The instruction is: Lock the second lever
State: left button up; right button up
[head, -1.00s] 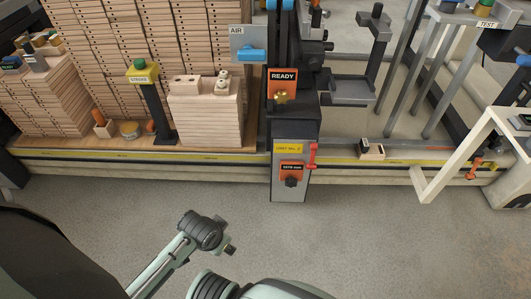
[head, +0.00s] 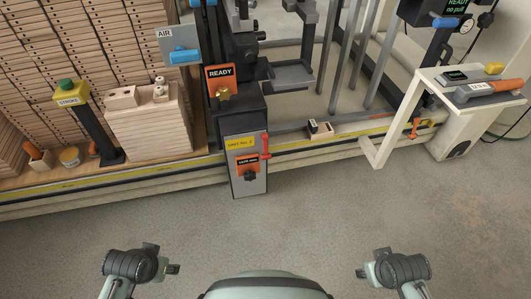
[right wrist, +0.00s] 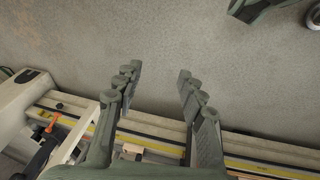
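A red lever (head: 266,146) is on the right edge of the grey unit post (head: 247,180), beside a yellow label. An orange lever (head: 414,128) is on the rail near the white stand; an orange lever also shows in the right wrist view (right wrist: 52,122). I cannot tell which lever is the second one. My left gripper (head: 173,269) is over the floor at lower left, far from the levers; its fingers are too small to read. My right gripper (head: 364,272) is at lower right, also away from them. In the right wrist view it (right wrist: 160,76) is open and empty.
The white stand (head: 383,140) juts out at right. A STROKE button post (head: 95,118) stands at left. The floor in front is clear.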

pick_arm(q)
jog(key=shift+a, duration=0.1)
pick_arm(e)
jog(key=shift+w+r, duration=0.1)
jog(key=shift+w, duration=0.1)
pick_arm(q)
jog(key=shift+s+f, duration=0.15)
jog(key=shift+s, duration=0.25)
pick_arm(e)
jog(key=shift+w+r, duration=0.15)
jog(key=shift+w, duration=0.15)
jog(key=shift+s, duration=0.2)
pick_arm(q)
jog(key=shift+w, duration=0.25)
pick_arm(e)
jog(key=shift+s, duration=0.25)
jog(key=shift+w, duration=0.2)
jog(key=shift+w, duration=0.3)
